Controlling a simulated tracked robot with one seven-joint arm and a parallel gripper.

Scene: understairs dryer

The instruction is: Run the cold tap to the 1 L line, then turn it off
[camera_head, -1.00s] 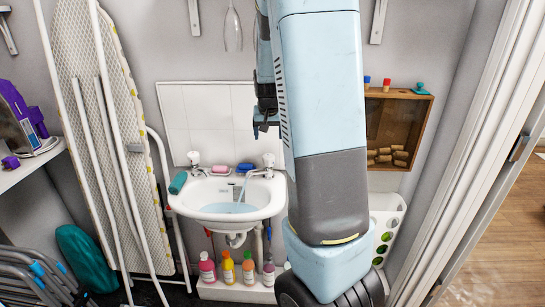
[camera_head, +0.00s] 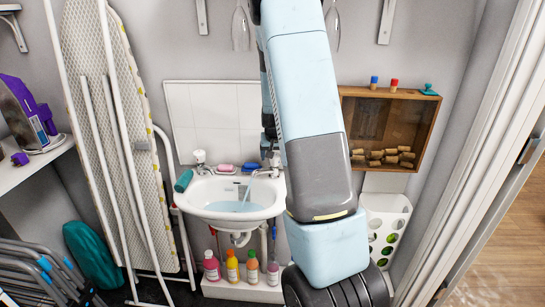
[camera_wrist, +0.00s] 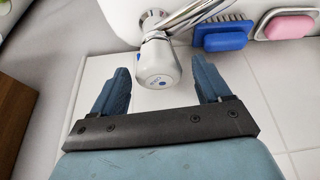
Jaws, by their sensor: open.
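The cold tap's white knob (camera_wrist: 157,62), with a blue mark, sits between the open fingers of my gripper (camera_wrist: 161,80) in the wrist view. I cannot tell whether either finger touches it. The chrome spout (camera_wrist: 200,12) runs off behind the knob. In the head view, my arm covers much of this tap, and its spout (camera_head: 254,174) reaches over the white basin (camera_head: 190,193). A thin stream (camera_head: 246,190) appears to fall from it into bluish water (camera_head: 232,207). No 1 L line is readable.
The other tap (camera_head: 199,157) stands at the basin's left. A blue brush (camera_wrist: 222,37) and pink soap (camera_wrist: 290,25) lie close beside the cold tap. A wooden box with corks (camera_head: 430,115) hangs at right, and an ironing board (camera_head: 110,60) leans at left.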

